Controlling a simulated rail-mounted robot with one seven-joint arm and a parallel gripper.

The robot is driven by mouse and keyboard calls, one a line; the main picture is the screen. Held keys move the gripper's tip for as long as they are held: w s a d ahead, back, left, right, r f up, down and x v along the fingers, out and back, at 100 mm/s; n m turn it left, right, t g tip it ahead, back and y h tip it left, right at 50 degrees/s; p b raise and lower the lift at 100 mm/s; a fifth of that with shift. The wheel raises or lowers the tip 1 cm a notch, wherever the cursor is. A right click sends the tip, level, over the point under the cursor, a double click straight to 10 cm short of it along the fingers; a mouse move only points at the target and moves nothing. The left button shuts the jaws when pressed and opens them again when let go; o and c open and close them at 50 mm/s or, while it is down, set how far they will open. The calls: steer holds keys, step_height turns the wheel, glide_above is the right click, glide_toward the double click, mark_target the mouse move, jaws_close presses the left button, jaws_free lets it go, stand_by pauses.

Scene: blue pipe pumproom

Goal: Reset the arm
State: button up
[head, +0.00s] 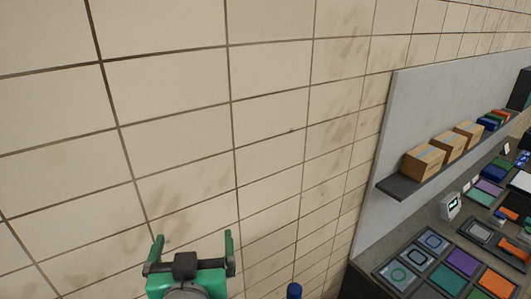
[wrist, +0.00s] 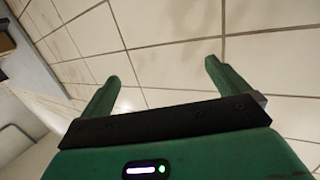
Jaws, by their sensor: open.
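My gripper (head: 193,244) shows at the bottom of the head view, in front of the tiled wall (head: 180,110). It has two green fingers on a dark crossbar. The fingers stand wide apart with nothing between them. In the wrist view my gripper (wrist: 160,74) is also open and empty, with only wall tiles beyond the fingertips. The fingers appear clear of the wall, but the exact gap cannot be told.
A workbench (head: 383,242) at the right holds several coloured panels and small devices. Above it, a dark shelf (head: 394,190) carries cardboard boxes (head: 423,162). A blue-topped object (head: 294,290) stands at the bottom edge, right of my gripper.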

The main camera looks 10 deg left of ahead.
steer(key=s+d+r+m+t+h, duration=0.2)
steer(key=s+d+r+t, duration=0.2)
steer(key=d+r, duration=0.6)
steer(key=s+d+r+m+t+h, duration=0.2)
steer(key=s+d+r+t, duration=0.3)
steer(key=r, duration=0.9)
steer(key=s+d+h, duration=0.1)
steer(key=s+d, duration=0.2)
steer(key=d, duration=0.2)
steer(key=shift+d+r, duration=0.15)
steer(key=shift+r, duration=0.1)
